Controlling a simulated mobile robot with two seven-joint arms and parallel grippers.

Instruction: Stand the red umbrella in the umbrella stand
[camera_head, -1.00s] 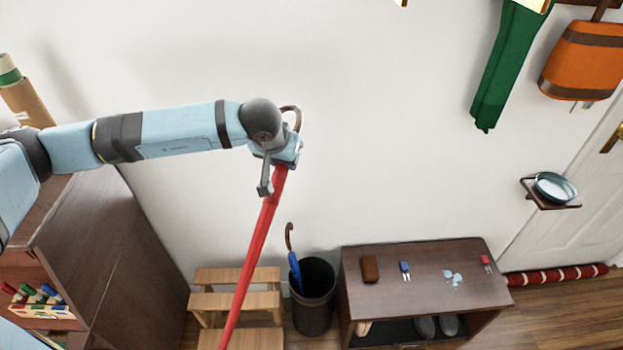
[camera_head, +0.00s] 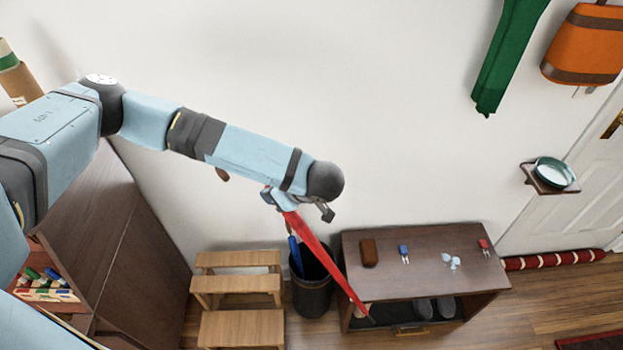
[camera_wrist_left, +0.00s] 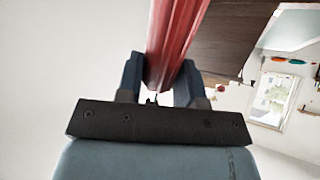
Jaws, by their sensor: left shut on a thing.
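The red umbrella (camera_head: 326,262) is held by my left gripper (camera_head: 296,208) near its upper end. It slants down to the right, its tip in front of the low bench. In the left wrist view the red umbrella (camera_wrist_left: 176,40) sits between the two fingers of my left gripper (camera_wrist_left: 160,88). The umbrella stand (camera_head: 312,295) is a dark round bin on the floor, with a blue umbrella (camera_head: 295,257) in it. The red umbrella passes in front of the stand's right rim in the picture; I cannot tell whether they touch. My right gripper is not in view.
A wooden step stool (camera_head: 238,283) stands left of the stand. A dark bench (camera_head: 425,262) with shoes below and small items on top stands right of it. A brown cabinet (camera_head: 125,240) is at the left. A green dish (camera_head: 554,171) sits on a wall shelf.

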